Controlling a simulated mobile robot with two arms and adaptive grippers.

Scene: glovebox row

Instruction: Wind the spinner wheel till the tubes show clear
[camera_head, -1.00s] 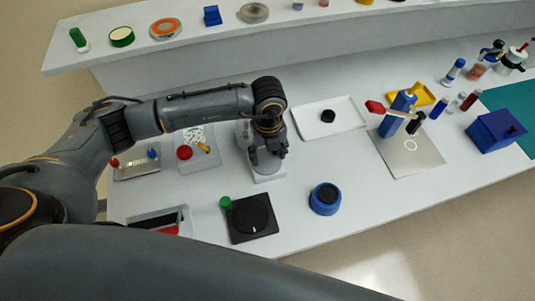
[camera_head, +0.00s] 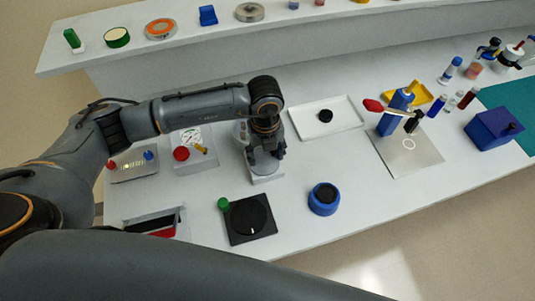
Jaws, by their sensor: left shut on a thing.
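My left gripper (camera_head: 264,160) reaches down over a grey stand (camera_head: 266,178) at the middle of the bench. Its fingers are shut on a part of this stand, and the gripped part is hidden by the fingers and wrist. I cannot make out a wheel or tubes on the stand from here. In front of it lies a black square plate with a round black disc (camera_head: 250,216), a white mark and a green knob (camera_head: 223,203). My right gripper is not in view.
A white tray (camera_head: 299,126) with a black cap lies right of the stand, and a blue round pot (camera_head: 323,199) stands at the front. Bottles and a blue box (camera_head: 490,132) are at far right.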

